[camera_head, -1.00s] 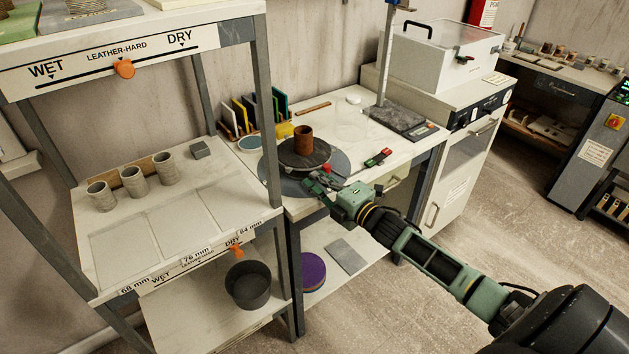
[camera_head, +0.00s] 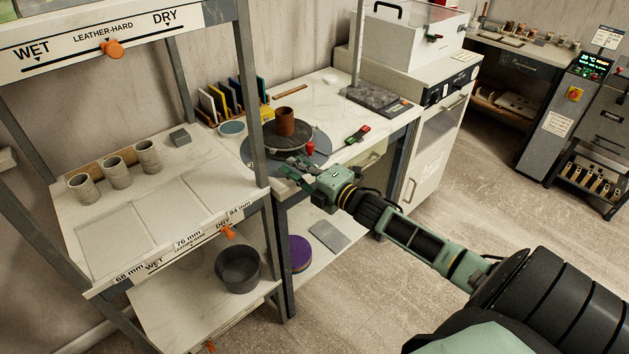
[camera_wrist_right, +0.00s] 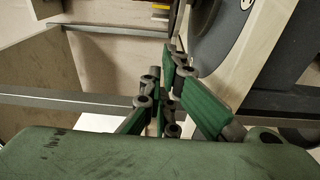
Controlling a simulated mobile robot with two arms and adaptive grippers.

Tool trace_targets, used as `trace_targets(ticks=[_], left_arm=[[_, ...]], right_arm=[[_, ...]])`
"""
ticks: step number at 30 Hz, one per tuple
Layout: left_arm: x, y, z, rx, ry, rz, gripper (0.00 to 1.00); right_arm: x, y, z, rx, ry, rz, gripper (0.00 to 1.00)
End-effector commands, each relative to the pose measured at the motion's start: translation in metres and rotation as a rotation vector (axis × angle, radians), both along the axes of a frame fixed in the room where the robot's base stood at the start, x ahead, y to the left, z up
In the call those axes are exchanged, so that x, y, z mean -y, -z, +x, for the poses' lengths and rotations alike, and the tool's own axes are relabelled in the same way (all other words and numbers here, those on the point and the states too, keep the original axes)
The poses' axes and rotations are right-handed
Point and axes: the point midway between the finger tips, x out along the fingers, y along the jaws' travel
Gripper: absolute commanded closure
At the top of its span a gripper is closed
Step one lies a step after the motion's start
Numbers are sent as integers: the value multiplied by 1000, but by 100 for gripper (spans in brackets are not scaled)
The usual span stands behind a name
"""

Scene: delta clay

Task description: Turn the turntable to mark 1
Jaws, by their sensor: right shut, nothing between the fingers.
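The turntable (camera_head: 316,143) is a dark round wheel on a wider grey disc, on the table in the middle of the head view. A brown clay cylinder (camera_head: 285,121) stands upright on it. A small red knob (camera_head: 310,148) shows at its near right edge. My right gripper (camera_head: 288,168) is shut and empty at the near side of the disc. In the right wrist view the fingers (camera_wrist_right: 165,90) are close together, with the disc's grey edge (camera_wrist_right: 212,50) beyond them to the upper right. Contact cannot be told. No mark number is readable. My left gripper is not in view.
A shelf rack (camera_head: 255,110) with a post stands close left of the turntable, holding three grey cups (camera_head: 116,172). A red and green switch box (camera_head: 358,134) lies right of the turntable. Coloured tiles (camera_head: 232,100) stand behind it.

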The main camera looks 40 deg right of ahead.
Motion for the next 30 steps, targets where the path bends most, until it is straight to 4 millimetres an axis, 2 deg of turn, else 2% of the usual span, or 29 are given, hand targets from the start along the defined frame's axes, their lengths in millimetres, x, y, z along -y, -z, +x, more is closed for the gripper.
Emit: trace_targets(ticks=[4, 10, 13, 18, 26, 29, 30], left_arm=[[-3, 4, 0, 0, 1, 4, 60], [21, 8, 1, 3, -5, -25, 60], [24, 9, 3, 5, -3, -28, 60], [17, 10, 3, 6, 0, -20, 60], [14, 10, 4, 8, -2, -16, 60], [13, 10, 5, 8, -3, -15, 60], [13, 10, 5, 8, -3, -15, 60]], right_arm=[[6, 3, -23, -4, 0, -1, 100], [12, 3, -53, -3, -2, -1, 100], [15, 3, -64, -3, -2, -1, 100], [18, 1, -73, 0, -2, 0, 100], [19, 2, -75, -3, 0, 4, 100], [26, 21, -77, -39, 27, 34, 100], [31, 36, -79, -67, 47, 59, 100]])
